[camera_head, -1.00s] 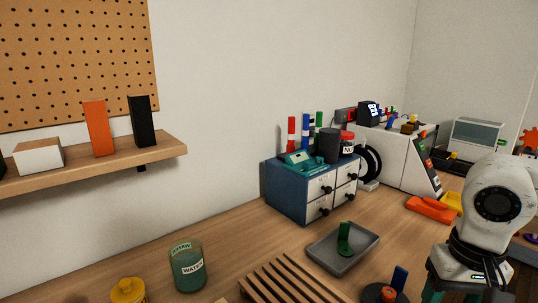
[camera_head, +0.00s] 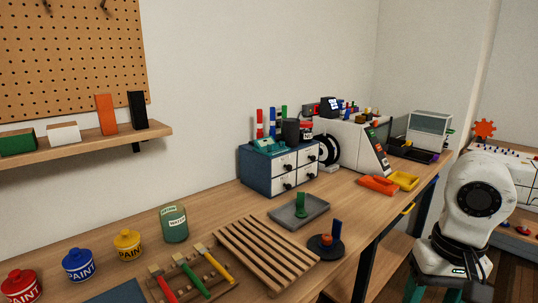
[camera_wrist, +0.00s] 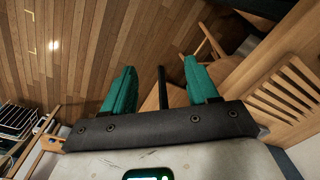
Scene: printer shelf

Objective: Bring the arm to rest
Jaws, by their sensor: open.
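My gripper (camera_wrist: 160,72) shows in the wrist view with its two teal fingers apart and nothing between them. It points at the wooden floor. In the head view my white arm (camera_head: 474,215) hangs at the right, off the workbench's front edge. The teal fingers (camera_head: 432,294) show low there, partly cut off by the bottom edge. The gripper touches nothing that I can see.
The workbench (camera_head: 232,212) holds paint tins (camera_head: 78,264), a slatted rack (camera_head: 268,252), a grey tray (camera_head: 285,218) with a green piece, and a blue drawer box (camera_head: 257,170). A wall shelf (camera_head: 80,149) is at left. Open floor lies below the gripper.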

